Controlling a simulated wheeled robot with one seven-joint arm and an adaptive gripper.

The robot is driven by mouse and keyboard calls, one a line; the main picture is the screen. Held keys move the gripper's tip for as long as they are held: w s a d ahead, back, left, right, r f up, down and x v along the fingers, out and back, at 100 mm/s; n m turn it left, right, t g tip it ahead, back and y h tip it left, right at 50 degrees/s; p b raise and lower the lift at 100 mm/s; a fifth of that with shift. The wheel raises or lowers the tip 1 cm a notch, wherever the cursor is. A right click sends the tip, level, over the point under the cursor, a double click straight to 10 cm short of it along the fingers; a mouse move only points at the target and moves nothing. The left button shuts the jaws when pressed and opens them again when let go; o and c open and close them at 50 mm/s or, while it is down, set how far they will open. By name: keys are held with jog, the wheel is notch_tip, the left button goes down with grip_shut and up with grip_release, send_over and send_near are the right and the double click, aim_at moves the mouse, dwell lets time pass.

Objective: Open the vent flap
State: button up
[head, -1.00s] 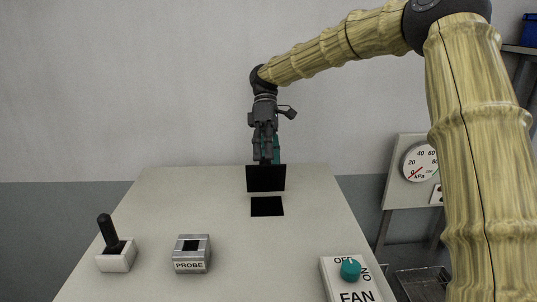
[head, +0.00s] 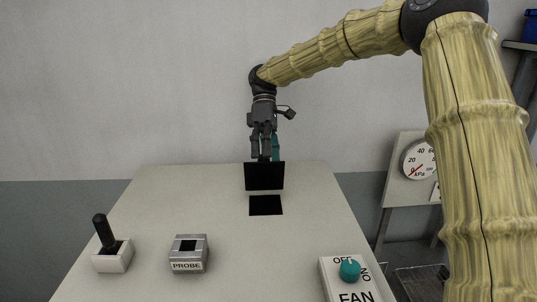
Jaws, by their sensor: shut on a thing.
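The vent flap (head: 264,177) is a black panel standing upright at the back of the table. In front of it a black square opening (head: 265,205) shows in the table top. My gripper (head: 265,157) points down just behind the flap's top edge. A teal part (head: 275,148), which looks like the flap's handle, stands at the fingers, and my gripper appears shut on it. The flap hides the lower fingertips, so the exact contact is not visible.
A black-handled tool in a white holder (head: 112,258) and a grey PROBE block (head: 188,253) stand front left. A FAN switch box with a teal knob (head: 350,270) is front right. A kPa gauge (head: 419,158) is beyond the table. The table's middle is clear.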

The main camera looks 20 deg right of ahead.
jog(key=shift+s+a, duration=0.1)
jog(key=shift+a, duration=0.15)
jog(key=shift+c, duration=1)
